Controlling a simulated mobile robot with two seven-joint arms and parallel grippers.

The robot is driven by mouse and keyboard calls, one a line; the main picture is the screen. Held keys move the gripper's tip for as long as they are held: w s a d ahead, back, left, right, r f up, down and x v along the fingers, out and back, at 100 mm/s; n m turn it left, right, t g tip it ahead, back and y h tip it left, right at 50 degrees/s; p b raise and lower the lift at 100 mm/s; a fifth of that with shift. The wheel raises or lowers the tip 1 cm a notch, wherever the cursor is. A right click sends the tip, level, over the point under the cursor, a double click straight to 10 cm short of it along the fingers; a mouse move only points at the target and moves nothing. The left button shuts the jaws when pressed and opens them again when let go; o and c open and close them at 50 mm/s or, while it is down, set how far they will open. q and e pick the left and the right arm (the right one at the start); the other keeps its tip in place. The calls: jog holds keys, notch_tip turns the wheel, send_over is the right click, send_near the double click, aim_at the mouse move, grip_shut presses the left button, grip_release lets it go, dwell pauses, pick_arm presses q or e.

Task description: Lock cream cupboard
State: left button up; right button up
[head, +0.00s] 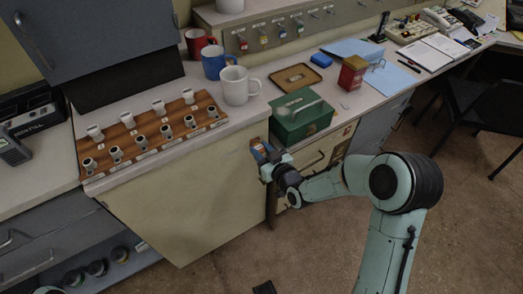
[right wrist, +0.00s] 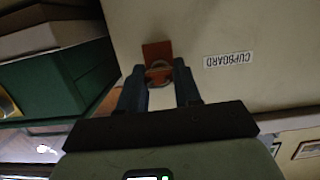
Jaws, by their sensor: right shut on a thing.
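The cream cupboard (head: 195,200) is below the counter in the head view. Its pale face fills the upper right wrist view (right wrist: 270,25), with an upside-down "CUPBOARD" label (right wrist: 229,59). A reddish-brown plate (right wrist: 157,50) is on that face. A small ring-shaped metal piece, seemingly a key's bow (right wrist: 158,69), sits at the plate. My right gripper (head: 262,153) is at the cupboard's upper right edge. In the right wrist view its fingers (right wrist: 160,76) are shut on the ring-shaped piece. Whether a shaft sits in a lock is hidden. My left gripper is not in view.
A green box (head: 303,120) stands on the counter just above my right gripper. A wooden board with several pegs (head: 150,128) and some mugs (head: 239,86) stand left of it. A red tin (head: 352,73) is farther right. The floor in front is mostly clear.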

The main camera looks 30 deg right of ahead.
jog(key=shift+f+n+b, duration=0.1)
jog(key=shift+n+b, duration=0.3)
jog(key=shift+b, duration=0.15)
jog(key=shift+w+n+h+b, duration=0.15)
jog(key=shift+n+h+b, duration=0.35)
jog(key=shift+n+b, duration=0.5)
